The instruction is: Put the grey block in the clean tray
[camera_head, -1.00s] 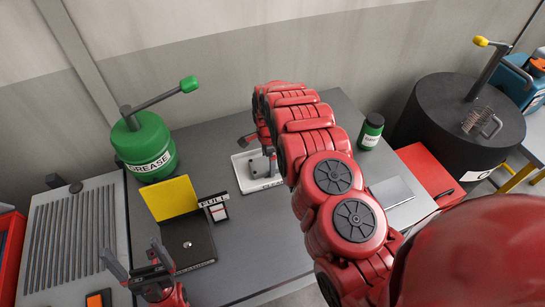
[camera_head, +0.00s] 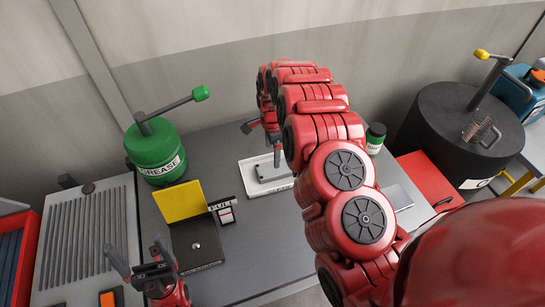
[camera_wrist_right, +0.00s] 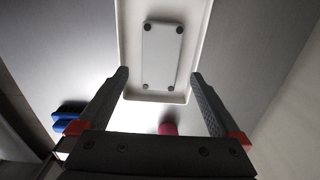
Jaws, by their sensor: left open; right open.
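The grey block (camera_head: 272,172) lies flat inside the white tray (camera_head: 252,187). The tray's front label is partly hidden by my right arm. In the right wrist view the block (camera_wrist_right: 161,55), with dark dots at its corners, rests on the floor of the tray (camera_wrist_right: 130,92), touching no finger. My right gripper (camera_head: 277,152) is above the tray, open and empty; in its wrist view the open fingers (camera_wrist_right: 160,73) point toward the tray with the block beyond the tips. My left gripper (camera_head: 138,252) is open and empty at the lower left, by the slotted panel.
A green grease can (camera_head: 155,150) stands behind a yellow and black hinged box (camera_head: 195,240) and a small labelled stand (camera_head: 225,213). A green-and-black jar (camera_head: 375,138), red case (camera_head: 428,175) and black drum (camera_head: 455,130) are at right. The table's front middle (camera_head: 265,250) is clear.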

